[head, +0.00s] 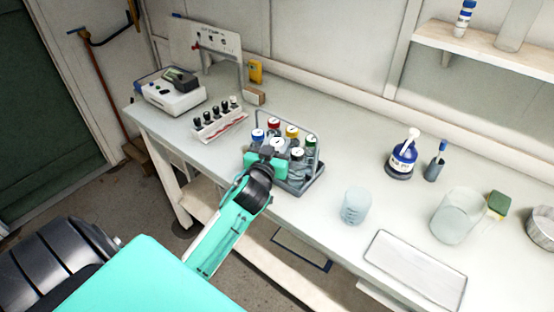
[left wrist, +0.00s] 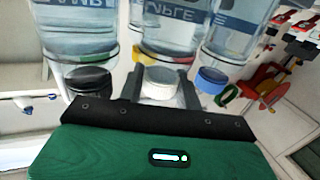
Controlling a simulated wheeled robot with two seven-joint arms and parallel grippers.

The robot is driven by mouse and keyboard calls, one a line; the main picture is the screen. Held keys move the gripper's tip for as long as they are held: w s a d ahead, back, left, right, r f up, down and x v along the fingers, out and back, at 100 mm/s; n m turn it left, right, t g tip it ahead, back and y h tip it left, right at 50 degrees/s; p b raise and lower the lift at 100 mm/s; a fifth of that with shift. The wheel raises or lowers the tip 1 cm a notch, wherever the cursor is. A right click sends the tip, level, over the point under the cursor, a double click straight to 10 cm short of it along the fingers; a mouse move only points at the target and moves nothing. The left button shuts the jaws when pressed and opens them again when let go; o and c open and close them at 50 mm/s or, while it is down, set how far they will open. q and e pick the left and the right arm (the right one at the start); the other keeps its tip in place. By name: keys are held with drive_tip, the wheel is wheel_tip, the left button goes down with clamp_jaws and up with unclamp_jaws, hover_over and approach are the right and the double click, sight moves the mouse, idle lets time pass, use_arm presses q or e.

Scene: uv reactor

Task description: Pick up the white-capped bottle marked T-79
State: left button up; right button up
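The white-capped bottle (head: 278,143) stands in the middle of the front row of a wire rack, between a blue-capped bottle (head: 258,135) and a dark-capped bottle (head: 298,153). I cannot read T-79 on it. My left gripper (head: 269,151) is at its front side and hides much of its body. In the left wrist view, which is upside down, the fingers of my left gripper (left wrist: 161,92) stand apart, one on each side of the white cap (left wrist: 160,78). I see no clear grip on it. My right gripper is not in view.
Red-capped (head: 274,123), yellow-capped (head: 292,131) and green-capped (head: 311,142) bottles fill the rack's back row. A beaker (head: 355,206) and a white tray (head: 415,270) are to the right. A holder of dark-topped vials (head: 219,124) is to the left.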

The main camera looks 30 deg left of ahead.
use_arm(q)
clamp_jaws()
drive_tip(key=shift+r, duration=0.1)
